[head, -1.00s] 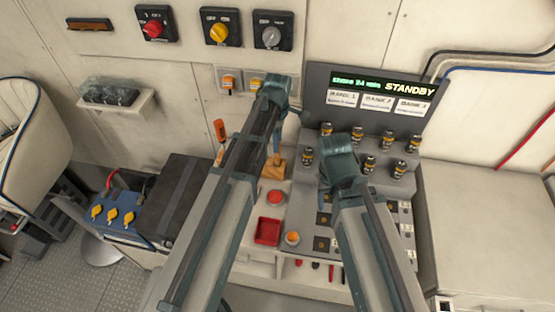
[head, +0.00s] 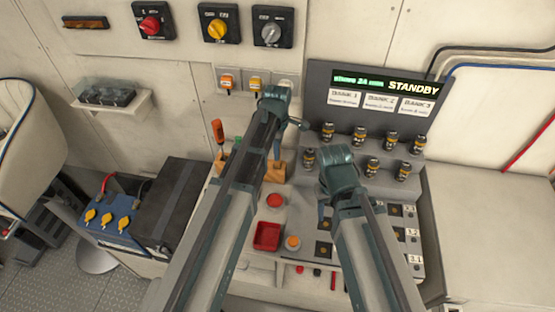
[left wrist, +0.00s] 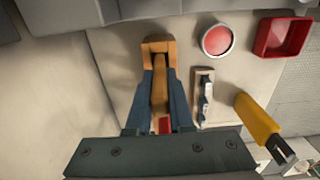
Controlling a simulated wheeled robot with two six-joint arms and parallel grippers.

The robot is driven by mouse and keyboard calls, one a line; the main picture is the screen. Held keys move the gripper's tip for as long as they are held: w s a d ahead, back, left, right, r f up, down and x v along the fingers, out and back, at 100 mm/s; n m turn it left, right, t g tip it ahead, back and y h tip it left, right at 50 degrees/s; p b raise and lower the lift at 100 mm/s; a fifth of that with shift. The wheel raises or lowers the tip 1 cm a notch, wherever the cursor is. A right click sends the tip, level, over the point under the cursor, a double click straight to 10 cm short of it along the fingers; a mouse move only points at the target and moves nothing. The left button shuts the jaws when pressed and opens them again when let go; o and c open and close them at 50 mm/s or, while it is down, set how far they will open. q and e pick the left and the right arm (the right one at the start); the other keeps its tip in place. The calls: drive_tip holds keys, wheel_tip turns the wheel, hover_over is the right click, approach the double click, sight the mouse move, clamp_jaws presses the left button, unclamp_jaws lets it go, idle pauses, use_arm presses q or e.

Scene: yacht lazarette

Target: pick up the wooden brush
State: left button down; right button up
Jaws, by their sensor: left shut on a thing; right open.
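The wooden brush (left wrist: 159,92) is light brown and lies between the two blue-grey fingers of my left gripper (left wrist: 160,105) in the left wrist view. Its wider block-like end (left wrist: 156,47) shows beyond the fingertips. In the head view the brush's wooden part (head: 275,173) is just below the fingers of my left gripper (head: 277,150), over the grey bench. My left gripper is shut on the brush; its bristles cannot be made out. My right gripper (head: 324,214) is open, partly hidden by its own arm, over the bench to the right of the brush.
A red button (head: 275,201) and a red tray (head: 267,236) are close to the brush. An orange-handled tool (head: 218,131) stands to its left. Several small cylinders (head: 373,167) stand on steps below the STANDBY display (head: 388,88). A battery (head: 168,212) is at the left.

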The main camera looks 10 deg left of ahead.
use_arm(q)
drive_tip(key=shift+r, duration=0.1)
use_arm(e)
drive_tip(key=shift+r, duration=0.1)
use_arm(q)
wheel_tip(320, 180, up, 10)
drive_tip(key=p, duration=1)
use_arm(e)
wheel_tip(320, 180, up, 10)
use_arm(q)
drive_tip(key=shift+s, duration=0.1)
idle(1.0)
